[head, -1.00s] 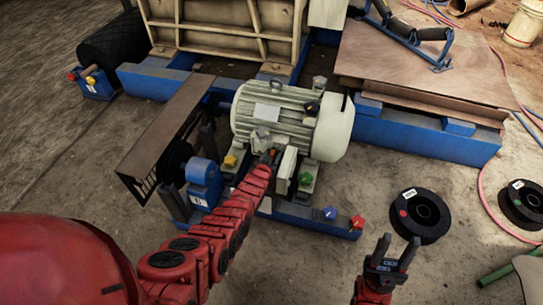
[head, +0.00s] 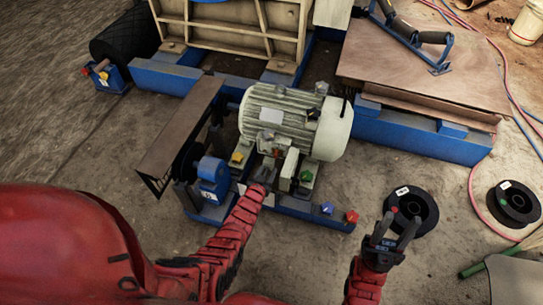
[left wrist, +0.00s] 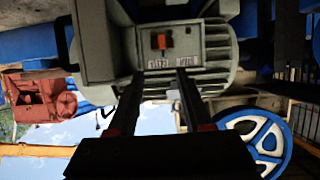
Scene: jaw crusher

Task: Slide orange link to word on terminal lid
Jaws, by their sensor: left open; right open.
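The orange link (left wrist: 162,41) shows in the left wrist view as a small orange block in a dark recess on the grey terminal lid (left wrist: 118,45). Two small white word labels (left wrist: 158,64) sit on the lid just below it in that view; their lettering is too blurred to read. My left gripper (left wrist: 159,76) is open and empty, its fingertips pointing at the label side of the lid, apart from the link. In the head view my left gripper (head: 264,168) is in front of the motor (head: 292,118). My right gripper (head: 400,224) is open and empty, low on the right.
A blue base rail (head: 300,207) runs in front of the motor, with coloured knobs on it. A belt guard (head: 180,130) stands left of the motor. Black spools (head: 413,203) lie on the floor at right.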

